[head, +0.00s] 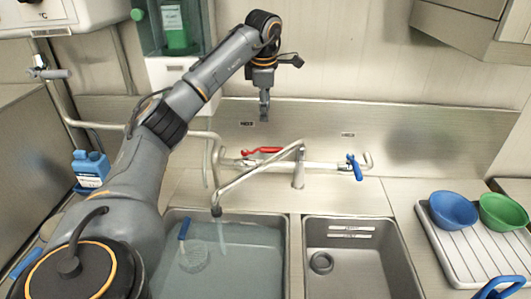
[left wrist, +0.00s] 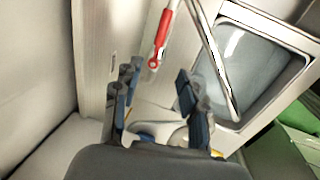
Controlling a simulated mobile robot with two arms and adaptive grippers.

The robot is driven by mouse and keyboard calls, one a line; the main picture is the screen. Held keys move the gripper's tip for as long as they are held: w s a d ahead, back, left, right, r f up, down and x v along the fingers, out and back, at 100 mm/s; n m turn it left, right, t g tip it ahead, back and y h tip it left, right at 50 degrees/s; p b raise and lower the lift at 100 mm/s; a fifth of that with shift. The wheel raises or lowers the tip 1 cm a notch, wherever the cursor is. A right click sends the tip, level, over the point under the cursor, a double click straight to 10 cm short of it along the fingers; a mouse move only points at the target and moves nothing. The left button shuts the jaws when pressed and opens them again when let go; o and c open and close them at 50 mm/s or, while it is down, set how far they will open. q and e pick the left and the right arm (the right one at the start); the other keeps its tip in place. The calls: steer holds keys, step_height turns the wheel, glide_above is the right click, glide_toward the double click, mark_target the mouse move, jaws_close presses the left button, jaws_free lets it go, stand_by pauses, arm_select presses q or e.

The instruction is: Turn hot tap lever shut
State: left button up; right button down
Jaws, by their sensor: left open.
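The red hot tap lever (head: 264,150) lies roughly along the wall pipe behind the sinks. The tap spout (head: 255,177) reaches over the left basin, and a stream of water (head: 221,236) falls from it. My left gripper (head: 264,108) points down above the red lever, apart from it, near the back wall. In the left wrist view the gripper (left wrist: 158,98) has its fingers spread with nothing between them. The red lever (left wrist: 162,38) shows beyond the fingertips there. A blue lever (head: 354,167) is on the tap's right side. My right gripper is not seen.
The left basin (head: 280,255) holds water and a blue-handled strainer (head: 190,254). The right basin (head: 385,260) looks empty. A blue bowl (head: 453,210) and a green bowl (head: 503,212) sit on the ribbed drainer at right. A blue bottle (head: 91,170) stands at left.

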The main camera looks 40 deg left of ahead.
arm_select(q)
steer(key=f, duration=0.1)
steer(key=p, duration=0.3)
glide_toward(265, 148)
steer(key=f, duration=0.4)
steer(key=w+a+f, duration=0.1)
steer(key=f, duration=0.1)
steer(key=shift+w+f, duration=0.1)
steer(key=shift+f, duration=0.3)
steer(key=shift+w+f, duration=0.1)
steer(key=shift+f, duration=0.55)
steer(key=shift+a+f, duration=0.1)
steer(key=shift+f, duration=0.05)
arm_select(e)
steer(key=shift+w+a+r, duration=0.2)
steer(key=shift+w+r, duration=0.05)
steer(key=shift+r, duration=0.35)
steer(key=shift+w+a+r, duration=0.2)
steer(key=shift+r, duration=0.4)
arm_select(q)
steer(key=shift+c, duration=0.3)
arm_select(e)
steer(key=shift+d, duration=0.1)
arm_select(q)
jaws_close()
